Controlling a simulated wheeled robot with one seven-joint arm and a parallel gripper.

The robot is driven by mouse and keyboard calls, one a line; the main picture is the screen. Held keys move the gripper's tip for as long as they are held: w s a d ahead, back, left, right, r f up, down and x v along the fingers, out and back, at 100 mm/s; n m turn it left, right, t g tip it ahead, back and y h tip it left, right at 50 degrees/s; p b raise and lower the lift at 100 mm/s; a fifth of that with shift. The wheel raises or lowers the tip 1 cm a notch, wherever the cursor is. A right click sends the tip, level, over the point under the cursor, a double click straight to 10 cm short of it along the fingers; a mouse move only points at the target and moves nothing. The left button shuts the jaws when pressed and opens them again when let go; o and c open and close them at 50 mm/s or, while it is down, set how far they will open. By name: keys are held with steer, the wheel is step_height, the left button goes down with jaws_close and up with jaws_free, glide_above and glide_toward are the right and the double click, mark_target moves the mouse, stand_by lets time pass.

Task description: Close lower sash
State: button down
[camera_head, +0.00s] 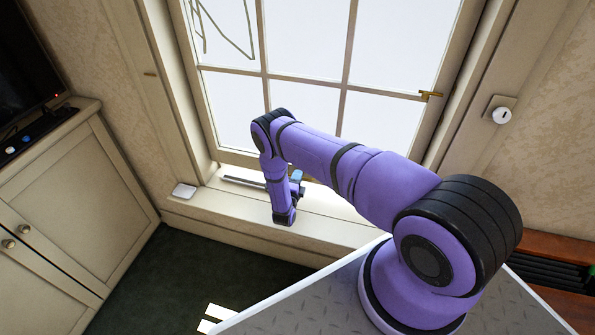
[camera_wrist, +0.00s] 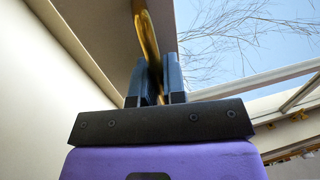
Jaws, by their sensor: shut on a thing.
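The window's cream lower sash (camera_head: 238,157), with its glazing bars, is in front of me in the head view. Its bottom rail is partly hidden behind my arm, and I cannot tell how wide any gap below it is. My gripper (camera_head: 297,179) is low by the window, over the sill, with its fingers barely visible there. In the wrist view my gripper (camera_wrist: 153,75) has its two blue fingers shut on a flat, upright brass piece (camera_wrist: 149,35). It runs up beside a brownish frame member, and where it is fixed is hidden.
A white sill (camera_head: 325,222) runs under the window, with a small white box (camera_head: 184,190) at its left end. A brass catch (camera_head: 430,95) sits on the window's right side. A cream cabinet (camera_head: 70,195) stands at the left. Dark carpet (camera_head: 175,275) lies clear between.

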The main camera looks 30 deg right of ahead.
steer(key=shift+f, duration=2)
steer(key=c, duration=1.2)
jaws_free()
steer(key=shift+s+a, duration=0.1)
steer(key=shift+a, duration=0.05)
steer(key=v, duration=1)
steer(key=shift+s+a, duration=0.15)
steer(key=shift+s, duration=0.05)
steer(key=shift+c, duration=0.2)
